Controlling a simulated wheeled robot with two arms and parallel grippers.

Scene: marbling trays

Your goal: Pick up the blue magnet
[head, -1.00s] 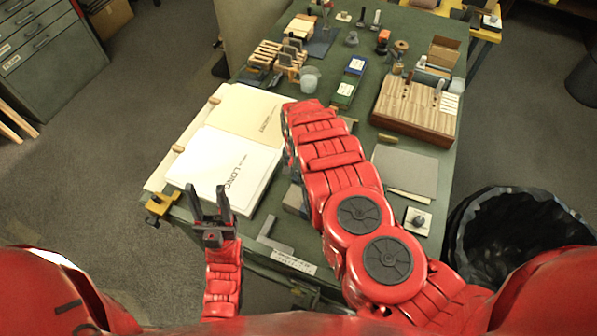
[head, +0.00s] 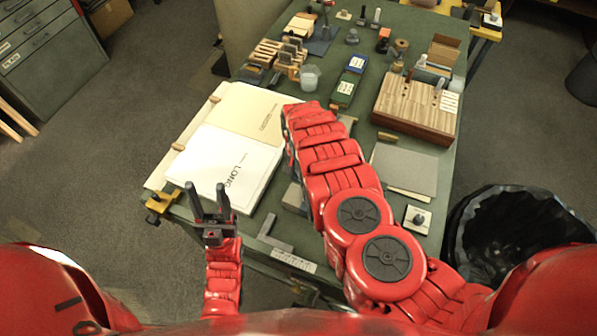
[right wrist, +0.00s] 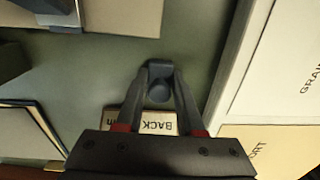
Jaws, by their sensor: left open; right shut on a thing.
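The blue magnet (right wrist: 158,90) shows in the right wrist view as a small dark blue-grey piece with a rounded knob. My right gripper (right wrist: 158,78) is shut on it, one finger on each side. A label reading BACK (right wrist: 155,124) lies below the magnet in that view, partly covered by the gripper. Whether the magnet touches the surface under it, I cannot tell. In the head view my right arm hides the right gripper and the magnet. My left gripper (head: 208,188) is open and empty at the near left edge of the table.
A large open book-like folder (head: 238,155) lies left of my right arm. A wooden slotted block (head: 415,112), a grey sheet (head: 405,168) and a clear cup (head: 310,76) stand on the green table. A black bin (head: 510,230) is at the right.

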